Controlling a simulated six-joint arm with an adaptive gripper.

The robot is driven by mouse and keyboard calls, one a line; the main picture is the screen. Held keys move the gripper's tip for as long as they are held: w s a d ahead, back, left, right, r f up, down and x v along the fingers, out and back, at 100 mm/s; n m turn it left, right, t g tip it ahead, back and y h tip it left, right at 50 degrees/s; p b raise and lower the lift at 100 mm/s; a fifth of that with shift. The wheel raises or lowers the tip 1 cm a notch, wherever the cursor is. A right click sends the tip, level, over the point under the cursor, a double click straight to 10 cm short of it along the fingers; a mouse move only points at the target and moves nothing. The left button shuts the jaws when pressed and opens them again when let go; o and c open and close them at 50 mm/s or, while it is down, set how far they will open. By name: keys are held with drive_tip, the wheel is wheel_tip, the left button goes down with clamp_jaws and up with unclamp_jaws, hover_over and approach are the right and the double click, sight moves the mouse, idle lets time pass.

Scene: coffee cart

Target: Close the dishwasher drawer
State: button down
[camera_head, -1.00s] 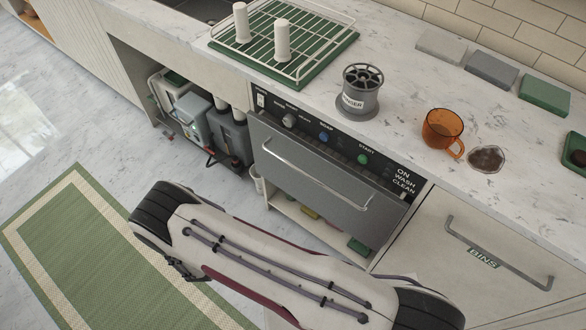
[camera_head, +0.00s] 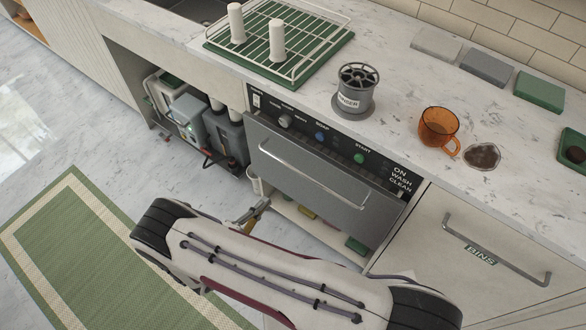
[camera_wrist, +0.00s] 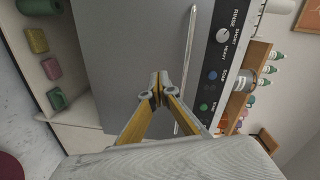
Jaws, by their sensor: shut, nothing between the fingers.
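The dishwasher drawer has a plain grey front (camera_head: 300,180) with a long bar handle (camera_head: 310,175), below a black control panel (camera_head: 330,145). Its front sits close under the panel; I cannot tell whether a small gap remains. In the head view my gripper (camera_head: 262,203) shows its yellow fingers just beyond my arm, near the drawer's lower left. In the wrist view my gripper (camera_wrist: 160,80) is shut and empty, its tips over the grey front (camera_wrist: 125,55), beside the handle (camera_wrist: 186,70). Contact with the front cannot be told.
Under the drawer is an open shelf (camera_head: 328,238) with sponges. Grey machines (camera_head: 203,125) stand in the bay to its left, and the bins drawer (camera_head: 470,245) is at right. The counter above holds a green rack (camera_head: 215,52), a rinser (camera_head: 355,90) and an amber mug (camera_head: 438,128).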

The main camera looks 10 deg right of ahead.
sight(299, 162)
drive_tip(key=m, duration=0.1)
drive_tip(key=r+m, duration=0.1)
drive_tip(key=r+m+h, duration=0.1)
drive_tip(key=shift+s+d+r, duration=0.2)
drive_tip(key=shift+s+d, duration=0.05)
drive_tip(key=shift+d, duration=0.05)
drive_tip(key=shift+w+d, duration=0.1)
drive_tip(key=shift+w, duration=0.05)
drive_tip(key=shift+x, duration=6.8)
drive_tip(key=shift+w+r, duration=0.15)
drive_tip(key=shift+x, duration=2.35)
drive_tip(key=shift+d+r, duration=0.1)
